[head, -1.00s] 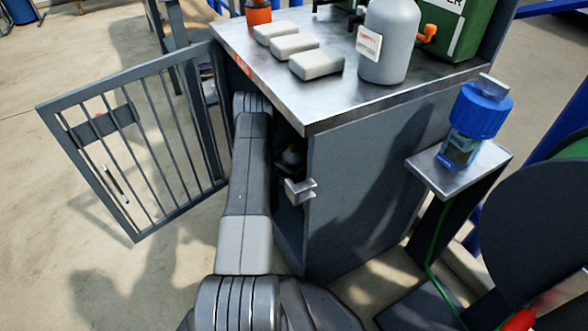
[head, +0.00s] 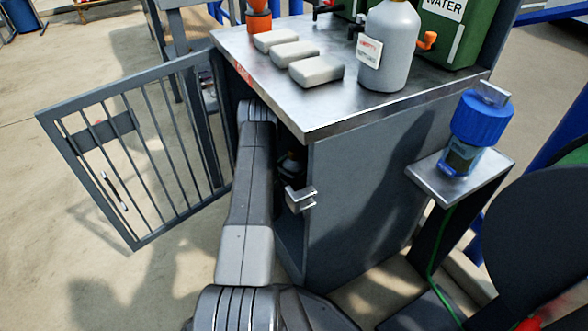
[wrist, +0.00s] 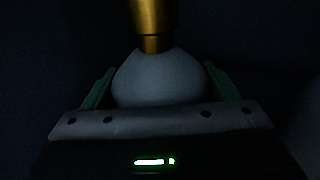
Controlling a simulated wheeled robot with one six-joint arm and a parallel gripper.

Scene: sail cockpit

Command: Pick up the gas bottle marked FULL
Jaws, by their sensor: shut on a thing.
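My gripper (wrist: 157,80) shows in the dark wrist view, with a green finger on each side of a pale rounded gas bottle (wrist: 155,78). It is shut on this bottle, just below a brass valve (wrist: 152,25). No marking on the bottle is visible, so I cannot read FULL or anything else on it. In the head view my arm reaches into the open grey cabinet (head: 370,190), and my gripper is hidden inside. A dark shape inside, near the door edge, is too dim to identify.
The barred cabinet door (head: 120,137) stands open at left. On the metal top are a grey bottle (head: 392,45) with a small-print label, several pale blocks (head: 316,70) and a green WATER container (head: 447,35). A blue-capped device (head: 480,120) sits on a side shelf.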

